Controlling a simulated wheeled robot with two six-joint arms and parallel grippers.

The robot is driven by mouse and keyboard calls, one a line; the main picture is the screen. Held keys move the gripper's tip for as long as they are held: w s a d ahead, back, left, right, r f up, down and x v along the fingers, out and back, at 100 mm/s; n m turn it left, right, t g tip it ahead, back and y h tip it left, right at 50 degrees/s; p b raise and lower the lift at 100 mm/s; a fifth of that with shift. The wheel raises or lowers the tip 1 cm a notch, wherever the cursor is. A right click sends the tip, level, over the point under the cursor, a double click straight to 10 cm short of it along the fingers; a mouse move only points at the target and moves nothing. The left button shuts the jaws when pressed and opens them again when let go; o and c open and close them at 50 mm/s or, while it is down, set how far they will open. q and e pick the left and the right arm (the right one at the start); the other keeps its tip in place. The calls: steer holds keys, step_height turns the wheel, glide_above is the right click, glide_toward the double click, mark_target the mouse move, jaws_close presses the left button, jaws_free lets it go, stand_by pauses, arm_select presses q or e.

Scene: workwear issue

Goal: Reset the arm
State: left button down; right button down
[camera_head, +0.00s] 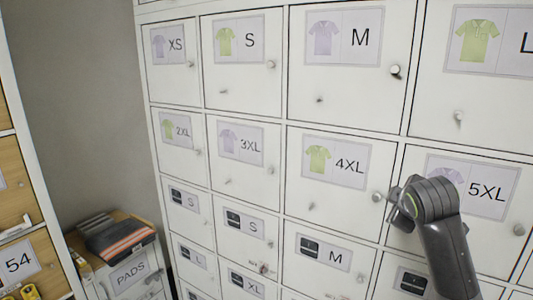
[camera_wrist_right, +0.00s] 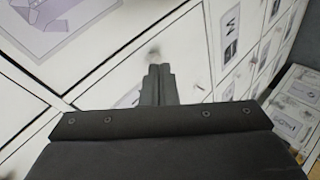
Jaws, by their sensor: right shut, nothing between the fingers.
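My right arm (camera_head: 440,215) comes in from the lower right of the head view, in front of the locker doors. Its dark wrist is bent in front of the 5XL door (camera_head: 485,235), close to the 4XL door's knob (camera_head: 377,197). In the right wrist view my right gripper (camera_wrist_right: 160,68) has its two fingers together, with nothing between them. A round pale knob (camera_wrist_right: 153,50) shows just beyond the fingertips; I cannot tell whether they touch. My left gripper is not in view.
A white locker wall with shut, size-labelled doors, such as the M door (camera_head: 345,92), fills the middle and right. A PADS drawer unit (camera_head: 130,275) with folded dark and orange workwear (camera_head: 118,237) on top stands lower left. A wooden-fronted cabinet (camera_head: 25,200) edges the left.

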steer(key=s+f+m+g, duration=0.2)
steer(key=s+f, duration=0.6)
steer(key=f, duration=0.4)
steer(key=s+f+m+g, duration=0.1)
steer(key=s+f+m, duration=0.1)
steer(key=s+f, duration=0.7)
steer(key=s+f+m+g, duration=0.15)
steer(key=s+f, duration=0.25)
steer(key=s, duration=0.4)
steer(key=s+f+m+g+y, duration=0.1)
steer(key=s+f+m, duration=0.25)
steer(key=s, duration=0.45)
steer(key=s+f+m+g, duration=0.2)
steer(key=s+f, duration=0.3)
steer(key=s, duration=0.3)
step_height(320, 180, down, 30)
steer(key=d+b, duration=0.1)
steer(key=b, duration=0.4)
steer(key=s+a+f+g+b, duration=0.1)
steer(key=s+f+g+b, duration=0.1)
steer(key=s+f, duration=1.3)
step_height(320, 180, down, 4)
steer(key=shift+s+r+y+b, duration=0.1)
steer(key=shift+s+y+b, duration=0.1)
steer(key=shift+y+b, duration=0.3)
